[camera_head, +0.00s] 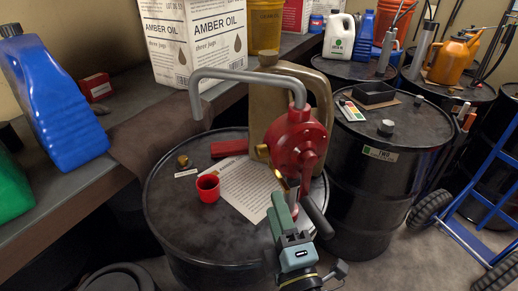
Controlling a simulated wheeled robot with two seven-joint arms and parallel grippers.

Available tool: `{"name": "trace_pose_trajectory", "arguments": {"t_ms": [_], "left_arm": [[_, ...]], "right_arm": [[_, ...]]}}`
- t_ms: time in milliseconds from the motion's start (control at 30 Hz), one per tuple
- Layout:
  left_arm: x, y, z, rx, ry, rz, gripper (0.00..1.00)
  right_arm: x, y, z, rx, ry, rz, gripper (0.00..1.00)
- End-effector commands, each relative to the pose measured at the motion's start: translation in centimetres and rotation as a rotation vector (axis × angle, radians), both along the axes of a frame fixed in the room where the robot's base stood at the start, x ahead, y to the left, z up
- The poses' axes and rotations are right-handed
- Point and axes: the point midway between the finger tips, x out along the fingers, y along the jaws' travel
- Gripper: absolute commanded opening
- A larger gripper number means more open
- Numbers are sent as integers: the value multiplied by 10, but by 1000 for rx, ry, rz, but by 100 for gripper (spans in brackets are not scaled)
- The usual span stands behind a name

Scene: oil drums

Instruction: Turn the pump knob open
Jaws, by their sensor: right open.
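A red rotary pump (296,142) stands upright on the near black drum (172,222). Its bent grey spout pipe (245,76) reaches to the left. A small brass-coloured piece (280,179), which looks like the pump knob, shows low on the pump's front left. A dark crank handle (316,216) slants down to the right. My right gripper (286,202) comes up from the bottom with its jaws open, its tips just below the brass piece. I cannot tell whether they touch it. The gripper hides the pump's lower part. My left gripper is not in view.
A red cup (208,188), a printed sheet (245,188) and a red block (229,148) lie on the drum top. A tan canister (258,100) stands behind the pump. Another drum (378,170) stands close on the right. A shelf with jugs runs along the left.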

Motion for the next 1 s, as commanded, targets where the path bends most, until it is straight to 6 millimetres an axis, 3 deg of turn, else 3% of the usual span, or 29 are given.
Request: {"name": "trace_pose_trajectory", "arguments": {"t_ms": [100, 167, 500, 800, 1000], "left_arm": [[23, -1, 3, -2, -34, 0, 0], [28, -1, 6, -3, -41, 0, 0], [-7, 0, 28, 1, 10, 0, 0], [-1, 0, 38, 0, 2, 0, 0], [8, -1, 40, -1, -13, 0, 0]], "right_arm": [[-2, 1, 15, -5, -36, -4, 47], [2, 2, 18, -6, -40, -4, 47], [64, 17, 36, -6, -38, -6, 47], [110, 28, 46, -6, -36, -5, 47], [121, 31, 47, -4, -34, -4, 47]]}}
